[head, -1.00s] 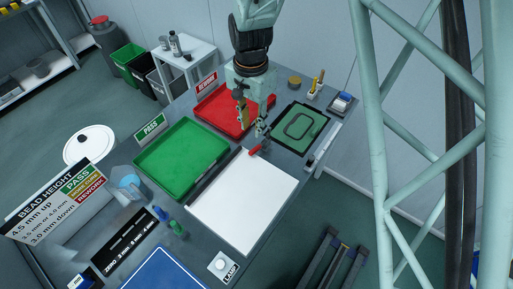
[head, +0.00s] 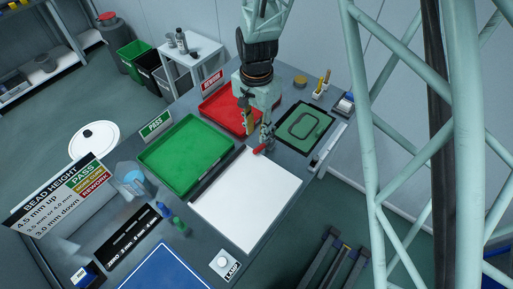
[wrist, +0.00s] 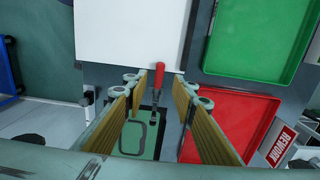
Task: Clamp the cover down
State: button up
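The panel fixture (head: 290,134) is a dark base with a green plate that carries a rounded dark outline; I cannot tell whether this plate is the cover. It also shows between my fingers in the wrist view (wrist: 134,138). A toggle clamp with a red handle (head: 261,149) stands at the fixture's near-left side. In the wrist view the red handle (wrist: 160,74) points toward the white sheet, and its dark arm runs toward the green plate. My gripper (head: 258,132) is above the clamp, open, with its fingers (wrist: 160,92) on either side of the handle, not visibly touching it.
A white sheet (head: 246,200) lies in front of the clamp. A green tray (head: 186,152) and a red tray (head: 218,112) stand to the left, close to my gripper.

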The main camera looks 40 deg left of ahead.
aim_at(256, 149)
jog(key=shift+f, duration=5.25)
grip_shut()
